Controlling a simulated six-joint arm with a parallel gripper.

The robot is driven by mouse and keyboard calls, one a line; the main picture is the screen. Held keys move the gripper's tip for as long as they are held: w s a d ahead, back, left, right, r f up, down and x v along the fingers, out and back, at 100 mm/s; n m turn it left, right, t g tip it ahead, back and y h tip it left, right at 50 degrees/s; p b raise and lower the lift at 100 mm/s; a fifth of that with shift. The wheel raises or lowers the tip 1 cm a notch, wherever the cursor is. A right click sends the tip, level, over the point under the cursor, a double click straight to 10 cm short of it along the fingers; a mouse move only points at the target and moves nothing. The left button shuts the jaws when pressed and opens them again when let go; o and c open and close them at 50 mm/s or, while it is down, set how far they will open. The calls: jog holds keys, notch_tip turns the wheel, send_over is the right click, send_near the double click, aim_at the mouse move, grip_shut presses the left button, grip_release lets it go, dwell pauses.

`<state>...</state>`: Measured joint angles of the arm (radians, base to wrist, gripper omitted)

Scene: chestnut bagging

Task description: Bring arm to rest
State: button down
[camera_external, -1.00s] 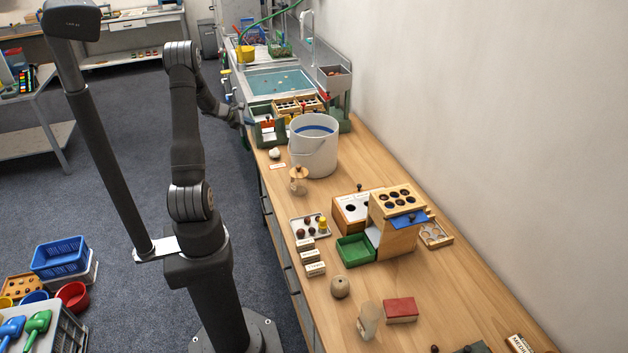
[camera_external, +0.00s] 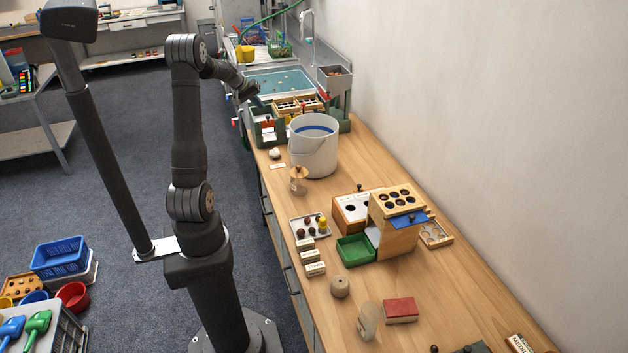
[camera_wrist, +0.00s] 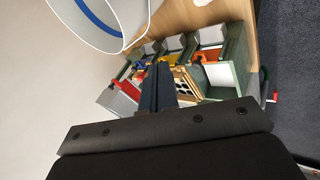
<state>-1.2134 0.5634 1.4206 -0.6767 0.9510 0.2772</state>
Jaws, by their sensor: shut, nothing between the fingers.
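My gripper (camera_external: 258,101) is shut and empty, held above the green sorting boxes at the far end of the bench in the external view. In the wrist view its two dark fingers (camera_wrist: 158,87) lie together, with nothing between them. Behind the fingers, the wrist view shows the green-walled box (camera_wrist: 236,52) with white, orange and yellow parts. The box also shows in the external view (camera_external: 257,131), just below my gripper.
A grey bucket (camera_external: 313,160) stands on the wooden bench (camera_external: 377,160) near the boxes; its rim also shows in the wrist view (camera_wrist: 101,40). A wooden sorter (camera_external: 390,240) and green tray (camera_external: 356,251) stand nearer.

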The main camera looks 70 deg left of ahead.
notch_tip(320, 180, up, 10)
jog(key=m+g+y, duration=0.2)
jog(key=m+g, duration=0.1)
jog(key=m, duration=0.9)
jog(key=shift+s+g, duration=0.3)
jog(key=shift+g, duration=0.1)
